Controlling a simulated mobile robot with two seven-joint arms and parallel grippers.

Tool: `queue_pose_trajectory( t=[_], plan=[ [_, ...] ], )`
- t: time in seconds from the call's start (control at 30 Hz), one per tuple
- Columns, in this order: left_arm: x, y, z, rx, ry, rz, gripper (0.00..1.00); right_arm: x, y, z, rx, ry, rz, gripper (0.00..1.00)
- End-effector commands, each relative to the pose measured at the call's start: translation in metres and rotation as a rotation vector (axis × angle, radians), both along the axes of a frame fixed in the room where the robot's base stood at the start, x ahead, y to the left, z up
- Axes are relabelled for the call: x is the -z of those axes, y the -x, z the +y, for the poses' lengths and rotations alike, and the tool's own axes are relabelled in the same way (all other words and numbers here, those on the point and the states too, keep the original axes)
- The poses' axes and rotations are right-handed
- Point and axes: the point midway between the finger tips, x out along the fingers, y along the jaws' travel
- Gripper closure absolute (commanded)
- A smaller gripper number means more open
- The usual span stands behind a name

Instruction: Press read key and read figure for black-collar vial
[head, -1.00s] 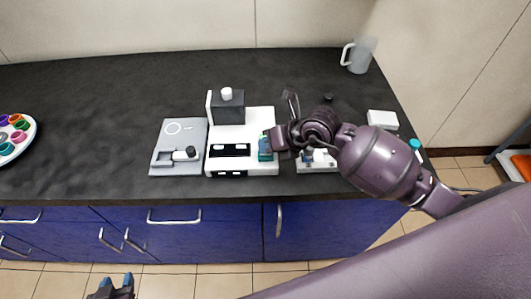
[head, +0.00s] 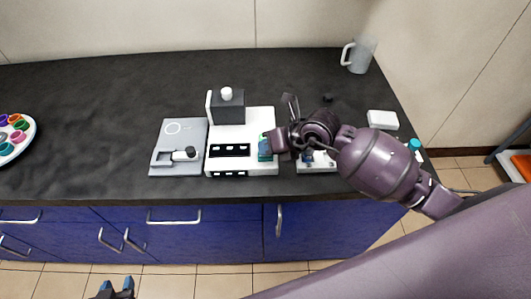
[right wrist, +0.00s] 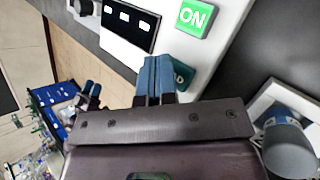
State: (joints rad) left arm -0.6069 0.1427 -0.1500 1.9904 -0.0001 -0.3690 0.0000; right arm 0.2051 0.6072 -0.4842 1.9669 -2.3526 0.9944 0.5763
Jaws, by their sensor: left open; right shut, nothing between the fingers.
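The white meter (head: 258,118) stands mid-bench with a dark display (head: 230,150); small pale marks on it are too small to read. A black block (head: 228,108) with a white knob-like top stands at its back. In the right wrist view a green ON key (right wrist: 195,17) is clear, and a teal key (right wrist: 184,75) ending in "D" is partly hidden behind my right gripper (right wrist: 156,62). That gripper is shut and empty, its blue fingertips over or on the key; contact is unclear. My left gripper (head: 116,284) is open, low in front of the bench.
A grey device (head: 172,137) with a black and white part stands left of the meter. A white-based item (head: 318,168) is partly behind my right arm. A jug (head: 360,56), white box (head: 382,120) and coloured-cup plate (head: 32,128) are farther out.

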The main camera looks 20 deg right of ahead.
Motion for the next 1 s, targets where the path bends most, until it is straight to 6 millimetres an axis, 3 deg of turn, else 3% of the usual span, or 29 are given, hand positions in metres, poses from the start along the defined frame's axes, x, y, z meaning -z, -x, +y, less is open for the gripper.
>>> queue_pose_trajectory(
  t=[0.43, 0.83, 1.0],
  plan=[
    [-0.021, -0.008, -0.001, 0.002, 0.000, -0.021, 0.57, -0.016, 0.000, 0.000, 0.000, 0.000, 0.000, 1.00],
    [-0.023, -0.008, -0.001, 0.003, 0.001, -0.023, 0.57, -0.017, 0.000, 0.000, -0.001, 0.000, 0.001, 1.00],
    [-0.031, -0.008, -0.001, 0.003, 0.000, -0.025, 0.57, -0.026, 0.000, 0.000, 0.000, 0.000, -0.001, 1.00]
  ],
)
